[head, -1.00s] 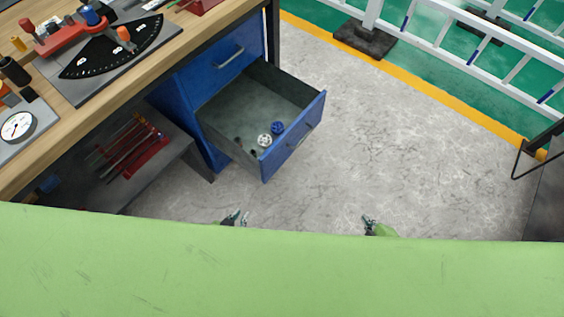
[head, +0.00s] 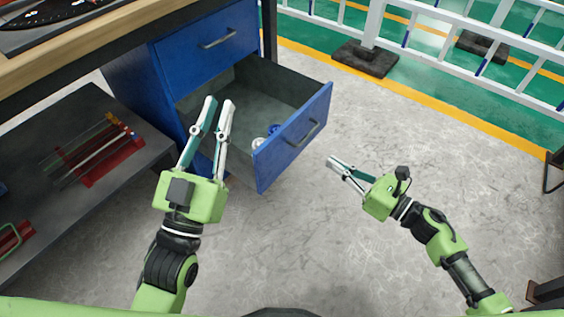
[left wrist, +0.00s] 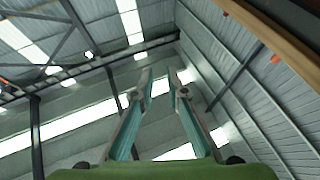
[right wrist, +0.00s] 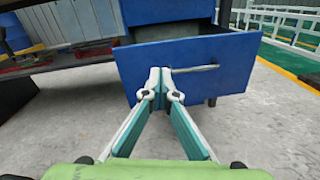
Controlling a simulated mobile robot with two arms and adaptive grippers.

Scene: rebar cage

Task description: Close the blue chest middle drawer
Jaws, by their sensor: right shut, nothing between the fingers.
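The blue chest (head: 150,85) stands under the bench, and its middle drawer (head: 268,168) is pulled well out. The drawer front with its metal handle (head: 302,133) faces right in the head view. A blue and a white round part (head: 268,135) lie inside the drawer. My left gripper (head: 219,103) is in front of the drawer's near side in the head view, open and empty. My right gripper (head: 333,165) is shut and empty, to the right of the drawer front. In the right wrist view the drawer front (right wrist: 222,77) is ahead of the fingertips; contact cannot be told.
The wooden bench top (head: 60,60) runs along the upper left. A dark lower shelf (head: 60,190) with red tool holders (head: 105,160) is left of the chest. A white railing (head: 450,40) stands beyond the yellow line. The floor right of the drawer is clear.

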